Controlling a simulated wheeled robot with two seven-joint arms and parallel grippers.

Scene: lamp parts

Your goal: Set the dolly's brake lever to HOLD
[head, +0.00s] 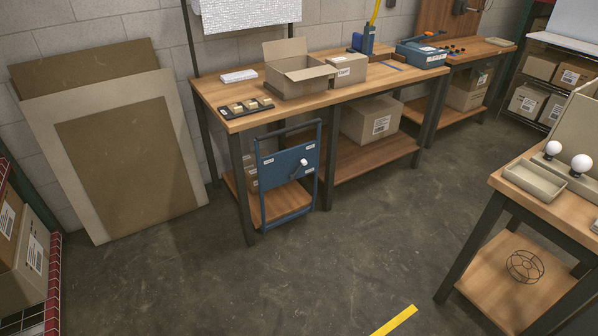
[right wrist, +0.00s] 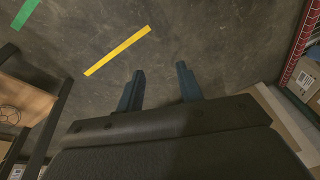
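The blue dolly (head: 287,178) stands upright in front of the workbench in the head view. A blue panel (head: 285,165) on it carries small white labels and a white-knobbed brake lever (head: 299,167), with the knob near the panel's right part. The label wording is too small to read. My right gripper (right wrist: 160,80) shows in the right wrist view with its two fingers apart and nothing between them, above bare floor. It is far from the dolly, which that view does not show. My left gripper is in neither view.
The workbench (head: 330,100) bears an open carton (head: 298,75) and a tray (head: 246,106). Flat boards (head: 110,150) lean on the wall at left. A second table (head: 560,195) stands at right. The floor (head: 300,270) before the dolly is clear, with a yellow strip (head: 395,320).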

